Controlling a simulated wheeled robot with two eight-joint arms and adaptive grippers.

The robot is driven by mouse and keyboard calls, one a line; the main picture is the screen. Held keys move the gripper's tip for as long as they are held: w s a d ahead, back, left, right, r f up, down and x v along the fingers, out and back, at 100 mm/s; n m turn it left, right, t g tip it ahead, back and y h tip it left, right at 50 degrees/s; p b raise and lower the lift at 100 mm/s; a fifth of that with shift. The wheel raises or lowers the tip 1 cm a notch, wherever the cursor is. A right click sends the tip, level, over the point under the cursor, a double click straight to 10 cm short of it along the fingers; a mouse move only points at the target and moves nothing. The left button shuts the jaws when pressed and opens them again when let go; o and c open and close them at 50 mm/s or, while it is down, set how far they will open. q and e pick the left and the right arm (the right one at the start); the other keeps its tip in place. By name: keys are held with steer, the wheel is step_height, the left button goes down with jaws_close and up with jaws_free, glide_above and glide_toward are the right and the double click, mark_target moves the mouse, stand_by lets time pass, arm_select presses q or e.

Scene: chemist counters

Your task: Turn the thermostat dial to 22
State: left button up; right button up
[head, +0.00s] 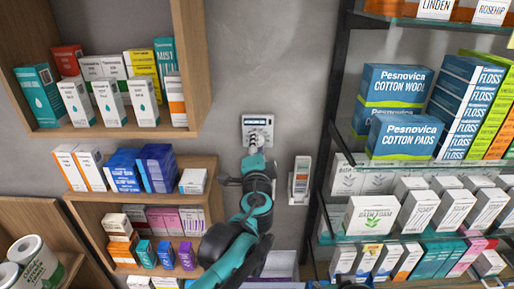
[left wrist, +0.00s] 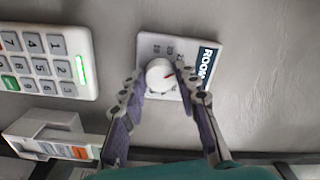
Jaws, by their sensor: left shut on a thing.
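The thermostat (head: 257,124) is a small white plate on the grey wall, with its upper part showing above my left gripper in the head view. In the left wrist view its plate (left wrist: 150,46) carries a dark label reading "ROOM" and small numbers too blurred to read surely. My right gripper does not show.
A keypad (left wrist: 43,62) and a white device with an orange label (left wrist: 60,142) are beside the thermostat in the left wrist view. Wooden shelves with boxes (head: 190,60) stand left; a black-framed glass shelf (head: 335,90) stands right. The wall above is bare.

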arm_select(q)
steer(key=shift+m, duration=1.7)
steer(key=o, duration=1.2)
steer(key=shift+c, duration=0.2)
steer(key=shift+d, duration=0.1)
steer(key=s, duration=1.2)
steer(key=shift+f, duration=0.1)
